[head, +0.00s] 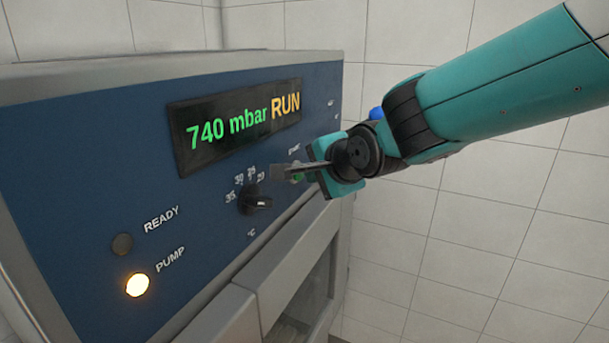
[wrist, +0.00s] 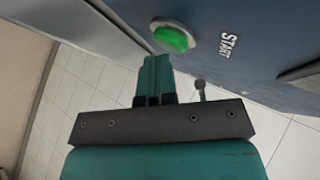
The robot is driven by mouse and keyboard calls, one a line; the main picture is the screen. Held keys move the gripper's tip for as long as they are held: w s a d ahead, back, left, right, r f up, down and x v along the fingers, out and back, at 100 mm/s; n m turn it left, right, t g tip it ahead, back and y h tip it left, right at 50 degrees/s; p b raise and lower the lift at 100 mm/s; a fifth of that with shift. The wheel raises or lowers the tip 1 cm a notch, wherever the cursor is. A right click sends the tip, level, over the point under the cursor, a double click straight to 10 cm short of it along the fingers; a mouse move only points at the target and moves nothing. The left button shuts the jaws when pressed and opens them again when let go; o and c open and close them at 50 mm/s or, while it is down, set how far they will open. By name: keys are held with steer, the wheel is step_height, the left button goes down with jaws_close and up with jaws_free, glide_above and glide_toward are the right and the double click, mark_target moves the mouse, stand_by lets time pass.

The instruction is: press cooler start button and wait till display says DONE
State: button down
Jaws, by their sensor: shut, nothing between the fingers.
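The cooler (head: 90,190) has a blue front panel. Its display (head: 240,120) reads "740 mbar" in green and "RUN" in orange. The PUMP lamp (head: 137,284) is lit yellow and the READY lamp (head: 122,244) is dark. In the wrist view the start button (wrist: 174,39) glows green beside the word START. In the head view only a bit of green shows by my gripper (head: 285,172), which hides most of it. My gripper is shut and empty, its fingertips (wrist: 157,62) close to the button. I cannot tell whether they touch it.
A black temperature knob (head: 256,200) with marks from 20 to 35 °C sits left of my gripper on the panel. Below the panel is a grey door or lid (head: 290,240) with a dark window. Tiled walls (head: 450,230) stand behind, with free room to the right.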

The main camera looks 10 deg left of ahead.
steer(key=shift+s+d, duration=0.25)
steer(key=shift+d, duration=0.35)
steer(key=shift+d+b, duration=0.1)
steer(key=shift+b, duration=0.2)
steer(key=d, duration=0.1)
steer(key=s+d+b, duration=0.1)
steer(key=d, duration=0.2)
steer(key=shift+s+d+b, duration=0.25)
steer(key=shift+s+b, duration=0.05)
steer(key=shift+s, duration=0.05)
steer(key=s+d+f+n+g+h+b, duration=0.1)
steer(key=s+d+f+n+g+b, duration=0.1)
steer(key=s, duration=0.7)
steer(key=s+d+f+n+g+b, duration=0.2)
steer(key=s+d+f+n+g, duration=0.2)
steer(key=s+d+n, duration=0.3)
steer(key=s+d+f+n+g+h+b, duration=0.1)
steer(key=s+d+f+n+g+b, duration=0.1)
steer(key=s+n, duration=0.5)
steer(key=s+d+f+g, duration=0.1)
steer(key=s+d+f, duration=0.1)
steer(key=s+f, duration=0.1)
steer(key=shift+s+d+f+n+h, duration=0.25)
steer(key=shift+s+f+n+h, duration=0.1)
steer(key=shift+s, duration=0.45)
steer(key=shift+a, duration=0.1)
